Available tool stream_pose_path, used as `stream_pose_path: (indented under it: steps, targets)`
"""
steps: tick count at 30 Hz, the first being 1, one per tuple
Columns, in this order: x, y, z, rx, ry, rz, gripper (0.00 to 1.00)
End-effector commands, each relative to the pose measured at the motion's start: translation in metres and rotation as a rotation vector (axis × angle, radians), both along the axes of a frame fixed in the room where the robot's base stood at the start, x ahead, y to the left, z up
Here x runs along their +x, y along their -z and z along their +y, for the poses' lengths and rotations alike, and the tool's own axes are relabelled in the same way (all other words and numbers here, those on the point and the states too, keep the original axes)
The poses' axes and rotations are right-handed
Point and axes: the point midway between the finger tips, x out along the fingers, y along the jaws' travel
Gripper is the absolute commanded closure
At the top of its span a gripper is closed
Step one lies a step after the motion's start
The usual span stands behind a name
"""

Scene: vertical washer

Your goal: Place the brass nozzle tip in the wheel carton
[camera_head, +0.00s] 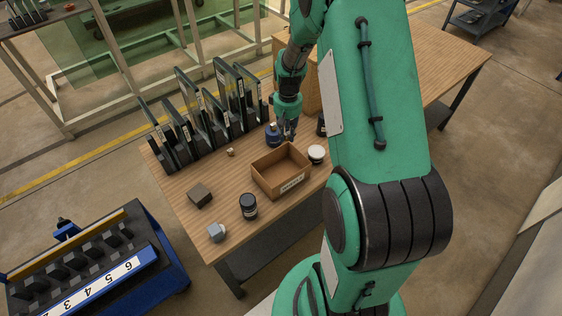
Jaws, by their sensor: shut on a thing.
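The wheel carton (268,187) is an open brown box with a white label on its front wall, standing on the wooden table. Its visible inside looks empty. My gripper (288,136) points down just behind the carton's back wall, beside a dark blue jar (272,137). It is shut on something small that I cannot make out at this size. A small tan-brown piece (231,152) lies on the table left of the carton. I cannot tell whether that piece or the held thing is the brass nozzle tip.
Upright dark panels in a rack (210,115) line the table's back left. A dark block (200,196), a grey fitting (216,232), a dark jar (248,206) and a white-lidded jar (316,154) surround the carton.

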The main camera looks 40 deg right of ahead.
Motion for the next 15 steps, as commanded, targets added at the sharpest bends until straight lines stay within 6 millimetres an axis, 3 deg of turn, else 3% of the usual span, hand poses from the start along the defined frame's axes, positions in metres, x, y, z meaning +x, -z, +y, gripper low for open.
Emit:
stream_pose_path:
  steps: [6, 15]
  targets:
    - [-0.023, -0.001, 0.038, -0.001, -0.003, -0.001, 1.0]
    - [-0.044, 0.0, 0.066, -0.001, -0.004, -0.001, 1.0]
